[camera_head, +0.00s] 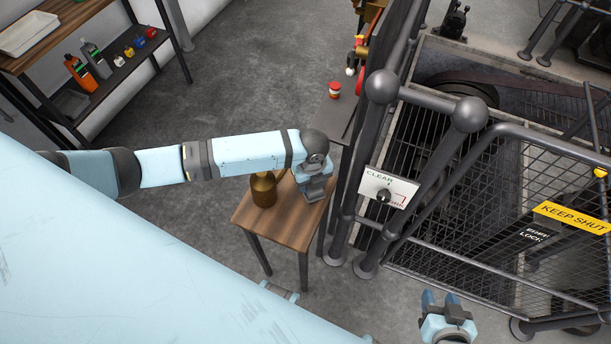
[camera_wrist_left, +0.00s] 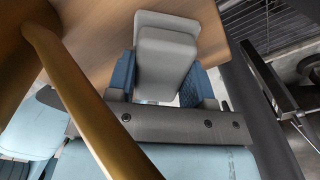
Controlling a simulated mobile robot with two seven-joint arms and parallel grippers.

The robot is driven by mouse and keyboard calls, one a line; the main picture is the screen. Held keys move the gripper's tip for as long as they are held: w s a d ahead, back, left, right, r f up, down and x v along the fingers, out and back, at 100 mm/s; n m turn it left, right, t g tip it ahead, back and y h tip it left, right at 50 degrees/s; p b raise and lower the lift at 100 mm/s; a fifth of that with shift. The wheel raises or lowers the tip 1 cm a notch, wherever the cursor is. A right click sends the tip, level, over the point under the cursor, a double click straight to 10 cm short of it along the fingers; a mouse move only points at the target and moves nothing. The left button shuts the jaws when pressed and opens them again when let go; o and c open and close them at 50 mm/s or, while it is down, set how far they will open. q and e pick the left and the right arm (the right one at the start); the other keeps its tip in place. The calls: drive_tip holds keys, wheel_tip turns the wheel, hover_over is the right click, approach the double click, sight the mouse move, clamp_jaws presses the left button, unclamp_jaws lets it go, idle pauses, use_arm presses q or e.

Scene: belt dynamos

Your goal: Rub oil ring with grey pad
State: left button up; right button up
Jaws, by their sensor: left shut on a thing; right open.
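My left gripper (camera_wrist_left: 163,82) is shut on the grey pad (camera_wrist_left: 168,50), a pale block between its blue fingers in the left wrist view. In the head view this gripper (camera_head: 314,184) is over the right side of a small wooden table (camera_head: 283,231), mostly hidden by its own wrist. A brass oil can (camera_head: 263,190) stands on the table just left of the gripper. Its brass spout (camera_wrist_left: 80,90) seems to cross the left wrist view close to the camera. My right gripper (camera_head: 440,301) is open and empty at the bottom right. I cannot make out an oil ring.
A railing and mesh gate (camera_head: 500,240) with a yellow sign stand right of the table, around a pit. A CLEAR sign with a knob (camera_head: 387,190) hangs on the railing. Shelves with bottles (camera_head: 95,60) are at upper left. Grey floor lies between.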

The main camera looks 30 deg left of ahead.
use_arm(q)
drive_tip(key=shift+w+d+f+p, duration=0.1)
drive_tip(key=shift+d+p, duration=0.35)
drive_tip(key=shift+d, duration=1.45)
drive_tip(key=shift+p, duration=0.45)
drive_tip(key=shift+s+a+p, duration=0.2)
drive_tip(key=shift+a+p, duration=1.2)
drive_tip(key=shift+a, duration=2.65)
drive_tip(key=shift+f, duration=0.1)
drive_tip(key=shift+p, duration=0.3)
wheel_tip(320, 180, up, 6)
drive_tip(key=p, duration=0.5)
drive_tip(key=shift+d+p, duration=0.1)
drive_tip(key=shift+p, duration=0.2)
